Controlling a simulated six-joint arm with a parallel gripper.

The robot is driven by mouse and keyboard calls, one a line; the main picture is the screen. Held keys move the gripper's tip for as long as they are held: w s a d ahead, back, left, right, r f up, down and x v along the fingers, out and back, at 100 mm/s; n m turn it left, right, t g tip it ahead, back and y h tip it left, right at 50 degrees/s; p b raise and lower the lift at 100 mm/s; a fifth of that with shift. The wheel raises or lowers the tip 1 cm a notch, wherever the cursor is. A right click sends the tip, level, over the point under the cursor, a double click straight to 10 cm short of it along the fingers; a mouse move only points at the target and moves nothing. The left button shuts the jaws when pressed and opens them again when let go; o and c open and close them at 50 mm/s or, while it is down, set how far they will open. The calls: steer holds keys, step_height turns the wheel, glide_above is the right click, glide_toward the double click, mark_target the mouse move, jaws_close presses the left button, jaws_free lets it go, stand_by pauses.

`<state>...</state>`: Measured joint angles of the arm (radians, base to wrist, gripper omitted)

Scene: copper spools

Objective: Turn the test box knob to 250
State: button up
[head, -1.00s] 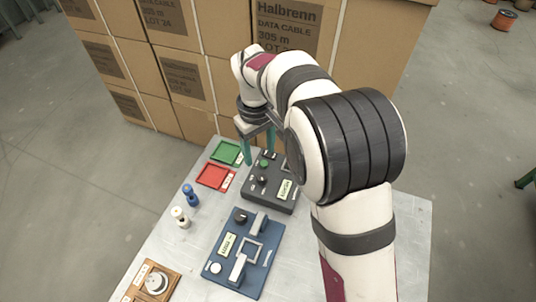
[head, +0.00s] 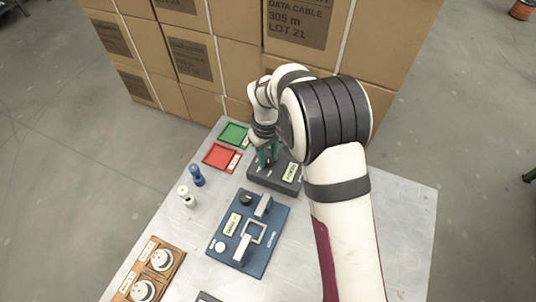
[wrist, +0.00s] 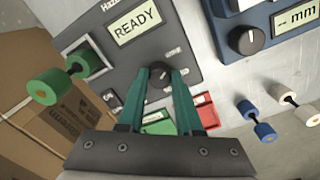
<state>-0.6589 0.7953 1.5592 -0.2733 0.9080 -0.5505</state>
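The test box (head: 262,183) is a dark grey unit on the table, partly hidden in the head view by my arm. In the wrist view the test box (wrist: 115,62) has a display (wrist: 138,22) reading READY. Its dark round knob (wrist: 160,76) with a light mark lies between my teal fingertips. In the head view my gripper (head: 268,157) points down over the box. In the wrist view the tips of my gripper (wrist: 160,82) are at either side of the knob, very near it. I cannot tell whether they touch it. The numbers around the knob are not legible.
A green spool (wrist: 46,86) is at the box's edge. A blue device (head: 222,238) stands in front. Green (head: 234,134) and red (head: 221,157) trays, a blue spool (head: 197,175) and a white spool (head: 187,195) lie left. Cartons (head: 205,60) rise behind.

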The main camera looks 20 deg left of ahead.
jaws_close()
steer(key=shift+m, duration=0.3)
steer(key=m, duration=0.5)
steer(key=shift+m, duration=0.3)
steer(key=m, duration=0.5)
steer(key=shift+w+m, duration=0.1)
steer(key=shift+m, duration=0.3)
steer(key=o, duration=0.6)
jaws_free()
steer(key=shift+r, duration=0.1)
